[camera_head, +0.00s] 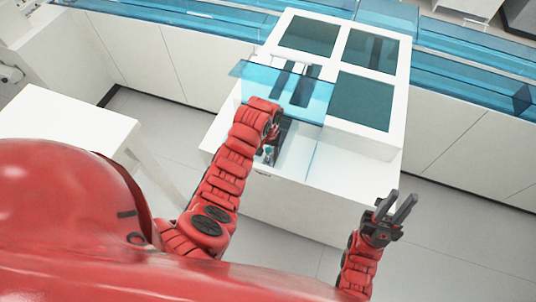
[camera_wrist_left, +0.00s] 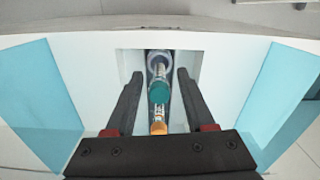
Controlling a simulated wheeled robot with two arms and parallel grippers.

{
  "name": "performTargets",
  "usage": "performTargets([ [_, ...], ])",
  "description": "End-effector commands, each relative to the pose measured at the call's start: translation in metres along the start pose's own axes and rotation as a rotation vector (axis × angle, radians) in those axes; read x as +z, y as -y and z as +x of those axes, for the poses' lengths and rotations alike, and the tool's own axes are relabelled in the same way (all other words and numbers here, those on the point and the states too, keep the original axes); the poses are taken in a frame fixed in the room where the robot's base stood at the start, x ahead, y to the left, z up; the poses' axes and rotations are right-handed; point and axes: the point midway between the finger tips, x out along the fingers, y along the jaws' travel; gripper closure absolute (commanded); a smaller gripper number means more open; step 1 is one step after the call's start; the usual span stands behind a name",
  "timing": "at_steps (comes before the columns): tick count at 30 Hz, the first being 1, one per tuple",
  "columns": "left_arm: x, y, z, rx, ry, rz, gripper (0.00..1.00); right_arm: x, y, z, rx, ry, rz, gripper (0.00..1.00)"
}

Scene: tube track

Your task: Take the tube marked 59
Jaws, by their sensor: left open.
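In the left wrist view, a tube with a teal cap (camera_wrist_left: 158,92) and clear body lies in a recessed white slot. A tube with an orange cap (camera_wrist_left: 158,129) is just nearer, partly hidden by my gripper's base. No marking 59 can be read on either. My left gripper (camera_wrist_left: 160,76) is open, its two black fingers on either side of the teal-capped tube, with gaps on both sides. In the head view my left arm reaches to the front of the white machine (camera_head: 235,165). My right gripper (camera_head: 396,207) is open and empty, away from the machine.
A blue transparent panel (camera_head: 315,97) covers part of the machine above my left gripper. Blue side panels (camera_wrist_left: 45,90) flank the slot. A white table (camera_head: 60,127) stands at left. White cabinets with blue rails run along the back. The floor at right is clear.

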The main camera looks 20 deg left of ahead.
Motion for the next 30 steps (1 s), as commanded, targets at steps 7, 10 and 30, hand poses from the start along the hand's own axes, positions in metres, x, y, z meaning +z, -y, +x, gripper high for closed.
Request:
performTargets([
  [7,0.001,-0.001,0.02,-0.001,0.003,0.002,0.46,-0.002,-0.001,0.01,0.0,0.0,0.0,0.73],
  [10,0.001,0.0,0.023,-0.001,0.002,0.001,0.46,-0.002,-0.001,0.01,0.0,0.0,0.0,0.73],
  [30,0.0,-0.001,0.023,0.0,0.0,0.002,1.0,-0.002,-0.001,0.01,0.0,0.0,0.0,0.73],
])
